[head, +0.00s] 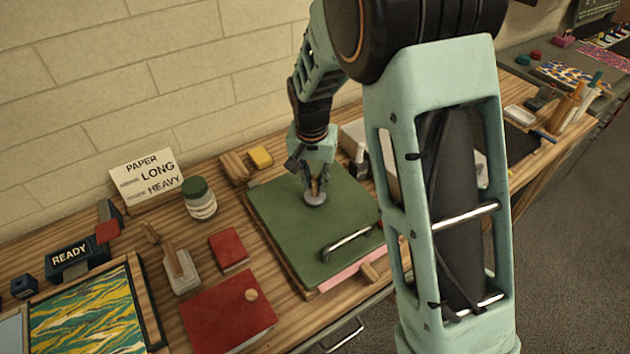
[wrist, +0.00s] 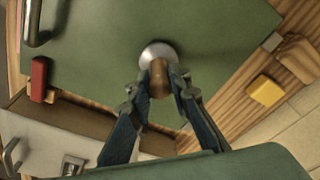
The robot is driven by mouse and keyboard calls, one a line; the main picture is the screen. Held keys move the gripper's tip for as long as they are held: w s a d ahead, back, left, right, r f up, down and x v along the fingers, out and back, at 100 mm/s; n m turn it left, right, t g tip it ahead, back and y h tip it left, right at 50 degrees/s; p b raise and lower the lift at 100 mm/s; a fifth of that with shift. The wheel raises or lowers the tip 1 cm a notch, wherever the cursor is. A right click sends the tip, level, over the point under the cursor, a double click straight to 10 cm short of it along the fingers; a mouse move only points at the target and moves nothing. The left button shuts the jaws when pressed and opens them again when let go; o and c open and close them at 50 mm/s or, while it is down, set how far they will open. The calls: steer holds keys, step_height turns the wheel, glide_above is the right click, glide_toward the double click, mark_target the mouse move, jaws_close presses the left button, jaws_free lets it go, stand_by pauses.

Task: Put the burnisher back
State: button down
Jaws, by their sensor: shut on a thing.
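The burnisher has a brown handle and a round metal foot (head: 315,199); it also shows in the wrist view (wrist: 158,53). My gripper (head: 317,182) is shut on its handle, with a fingertip on either side in the wrist view (wrist: 160,85). The burnisher is roughly upright, foot down, over the far part of a green board (head: 290,235) that has a metal handle near its front edge. I cannot tell whether the foot touches the board. The board also fills much of the wrist view (wrist: 100,60).
A yellow block (head: 260,157) and a wooden block (head: 236,166) stand behind the board. A green-lidded jar (head: 199,205), red book (head: 228,310), small red block (head: 228,249) and sign (head: 147,178) are to the left. A white box (wrist: 40,140) and red piece (wrist: 39,78) lie beside the board.

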mark_target(314, 200)
steer(key=c, duration=1.8)
jaws_free()
steer(key=shift+f, duration=0.15)
steer(key=shift+r, duration=0.6)
step_height(314, 200, up, 11)
steer(key=s, duration=0.1)
steer(key=shift+s+a, duration=0.2)
steer(key=shift+s, duration=0.2)
